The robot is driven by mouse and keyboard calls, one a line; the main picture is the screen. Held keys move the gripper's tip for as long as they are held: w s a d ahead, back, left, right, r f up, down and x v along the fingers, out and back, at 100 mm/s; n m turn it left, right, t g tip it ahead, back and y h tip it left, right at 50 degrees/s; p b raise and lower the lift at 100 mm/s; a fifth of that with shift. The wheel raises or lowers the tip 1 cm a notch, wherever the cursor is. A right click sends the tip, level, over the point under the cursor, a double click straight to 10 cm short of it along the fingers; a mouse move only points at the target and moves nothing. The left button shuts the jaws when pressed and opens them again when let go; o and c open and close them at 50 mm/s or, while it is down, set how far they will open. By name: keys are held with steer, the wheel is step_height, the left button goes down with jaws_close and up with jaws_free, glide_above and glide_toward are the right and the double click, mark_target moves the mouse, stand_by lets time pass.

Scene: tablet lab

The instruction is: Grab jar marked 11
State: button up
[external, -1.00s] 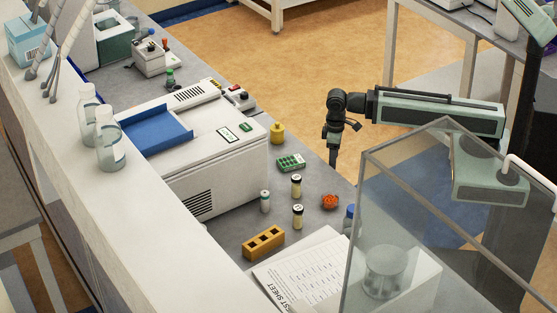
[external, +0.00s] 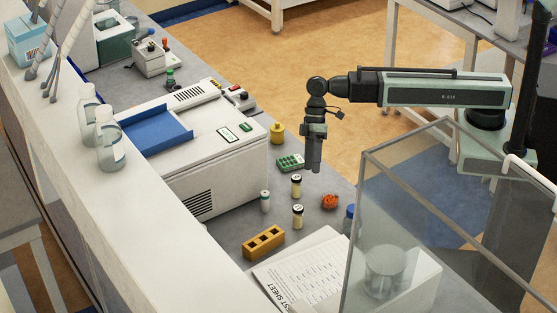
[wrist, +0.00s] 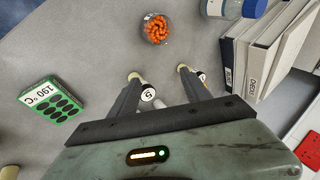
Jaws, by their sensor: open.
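Two small jars with dark bands and cream lids stand on the bench, a rear one (external: 296,186) and a front one (external: 298,216). A thinner vial with a grey-green cap (external: 265,200) stands to their left. In the wrist view, a jar marked 5 (wrist: 148,94) shows by the left finger, and another jar (wrist: 201,75) is mostly hidden by the right finger. I cannot read an 11 on any jar. My gripper (external: 315,170) is open and points down above the bench, close to the rear jar in the external view. Its open fingers also show in the wrist view (wrist: 160,78).
A dish of orange beads (external: 330,201) and a blue-capped bottle (external: 349,215) stand right of the jars. A white machine (external: 220,165) stands left, a clear enclosure (external: 440,220) right.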

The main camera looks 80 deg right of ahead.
mark_target(298, 208)
steer(key=a+f+n+y+b, duration=0.1)
steer(key=a+n+y+b, duration=0.1)
steer(key=n+b, duration=0.1)
steer(key=a+f+n+y+b, duration=0.1)
steer(key=a+n+y+b, duration=0.1)
steer(key=b, duration=0.3)
steer(key=a+f+n+t+y+b, duration=0.1)
steer(key=a+f+n+b, duration=0.1)
steer(key=b, duration=0.3)
steer(key=shift+w+a+n+y, duration=0.35)
steer(key=shift+a+n+y, duration=0.05)
steer(key=shift+a+n, duration=0.5)
steer(key=shift+w+a+f+n+t+y+b, duration=0.1)
steer(key=shift+a+n+t+y+b, duration=0.25)
steer(key=shift+n+b, duration=0.5)
steer(key=shift+w+a+r+n+y+b, duration=0.1)
steer(key=shift+w+r+n+y+b, duration=0.05)
steer(key=shift+r+n+y+b, duration=0.25)
steer(key=shift+r, duration=0.1)
steer(key=b+x, duration=0.3)
steer(key=x, duration=0.5)
steer(key=shift+c, duration=0.4)
jaws_close()
